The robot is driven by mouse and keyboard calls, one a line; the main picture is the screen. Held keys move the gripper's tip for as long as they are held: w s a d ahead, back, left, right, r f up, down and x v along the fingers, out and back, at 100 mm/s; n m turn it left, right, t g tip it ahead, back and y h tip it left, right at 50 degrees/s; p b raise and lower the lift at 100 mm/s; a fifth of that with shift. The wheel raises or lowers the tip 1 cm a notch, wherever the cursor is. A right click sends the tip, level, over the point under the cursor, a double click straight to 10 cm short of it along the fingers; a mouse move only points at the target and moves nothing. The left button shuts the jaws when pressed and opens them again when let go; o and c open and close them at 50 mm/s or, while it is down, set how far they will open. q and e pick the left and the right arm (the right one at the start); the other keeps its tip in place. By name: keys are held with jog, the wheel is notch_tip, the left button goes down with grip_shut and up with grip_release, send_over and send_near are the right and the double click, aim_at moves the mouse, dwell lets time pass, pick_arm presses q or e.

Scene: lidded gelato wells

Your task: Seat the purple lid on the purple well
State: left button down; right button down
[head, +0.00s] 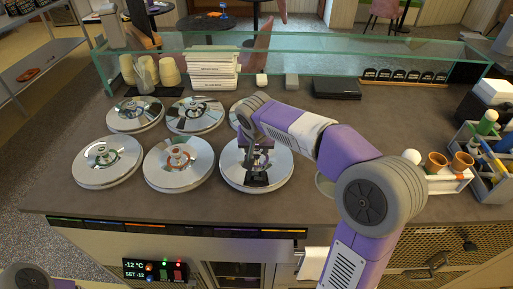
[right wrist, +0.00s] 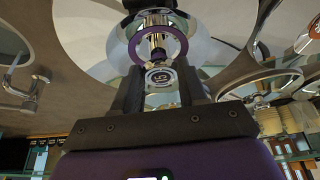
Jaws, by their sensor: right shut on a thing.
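The purple lid (head: 282,170) is a shiny silver dome at the right end of the front row of lids in the head view. In the right wrist view its purple ring (right wrist: 180,42) surrounds a metal knob between my fingers. My right gripper (head: 257,163) is over the lid's centre and shut on its knob; it fills the bottom of the right wrist view (right wrist: 160,88). The lid looks about level. The purple well is hidden beneath it, and I cannot tell whether the lid touches its rim. My left gripper is out of view.
Other silver lids stand close by, including one with a green ring (head: 96,165) and one with a red ring (head: 165,170). A glass guard (head: 300,62) runs along the back. A caddy (head: 492,170) and cone holder (head: 447,184) stand right. White containers (head: 210,68) are stacked behind.

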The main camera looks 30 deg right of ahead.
jog(key=shift+f+b, duration=0.55)
jog(key=shift+f, duration=0.2)
jog(key=c, duration=0.9)
grip_release()
jog(key=o, duration=0.5)
jog(key=shift+p+v, duration=2.35)
jog(key=shift+v, duration=1.7)
jog(key=shift+f, duration=0.1)
